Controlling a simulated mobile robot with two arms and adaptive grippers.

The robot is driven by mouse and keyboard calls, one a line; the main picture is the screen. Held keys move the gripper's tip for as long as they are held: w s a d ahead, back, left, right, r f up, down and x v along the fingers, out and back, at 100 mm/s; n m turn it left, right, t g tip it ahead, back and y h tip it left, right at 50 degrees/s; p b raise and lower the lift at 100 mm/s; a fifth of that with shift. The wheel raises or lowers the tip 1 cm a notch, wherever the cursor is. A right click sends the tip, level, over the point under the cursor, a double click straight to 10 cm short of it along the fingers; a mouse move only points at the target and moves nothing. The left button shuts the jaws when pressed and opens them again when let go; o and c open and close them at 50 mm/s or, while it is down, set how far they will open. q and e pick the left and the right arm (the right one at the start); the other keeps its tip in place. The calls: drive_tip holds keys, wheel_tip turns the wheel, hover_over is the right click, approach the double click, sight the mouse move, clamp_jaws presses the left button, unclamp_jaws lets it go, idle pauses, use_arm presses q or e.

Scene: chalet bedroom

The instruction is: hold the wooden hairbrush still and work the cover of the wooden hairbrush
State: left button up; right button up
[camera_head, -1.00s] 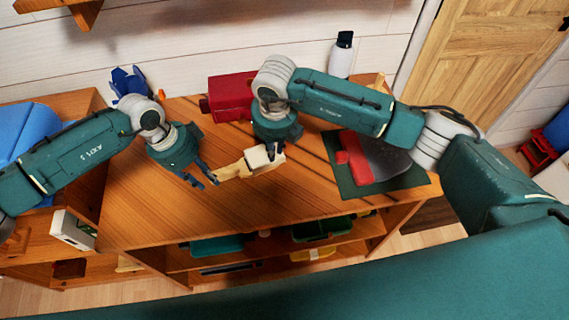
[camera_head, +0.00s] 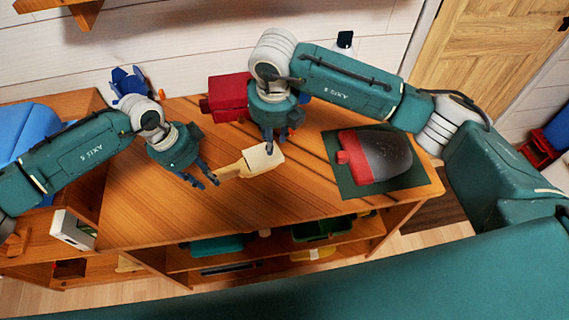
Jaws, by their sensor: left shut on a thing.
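The wooden hairbrush (camera_head: 232,171) is pale and lies across the middle of the wooden table top, its handle end to the left. Its cream block-like cover (camera_head: 263,158) is at the right end, against the brush. My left gripper (camera_head: 212,181) is shut on the handle end of the brush. My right gripper (camera_head: 274,144) is just behind the cover, fingers pointing down. I cannot tell whether its fingers touch the cover or how far apart they are.
A red box (camera_head: 228,98) stands behind my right gripper. A red and dark grey object (camera_head: 385,155) lies on a dark green mat (camera_head: 349,188) at the right. A blue object (camera_head: 128,82) stands at the back left. The table front (camera_head: 160,215) is clear.

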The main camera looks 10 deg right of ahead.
use_arm(q)
drive_tip(key=o, duration=1.2)
drive_tip(key=shift+c, duration=0.2)
drive_tip(key=v, duration=1.2)
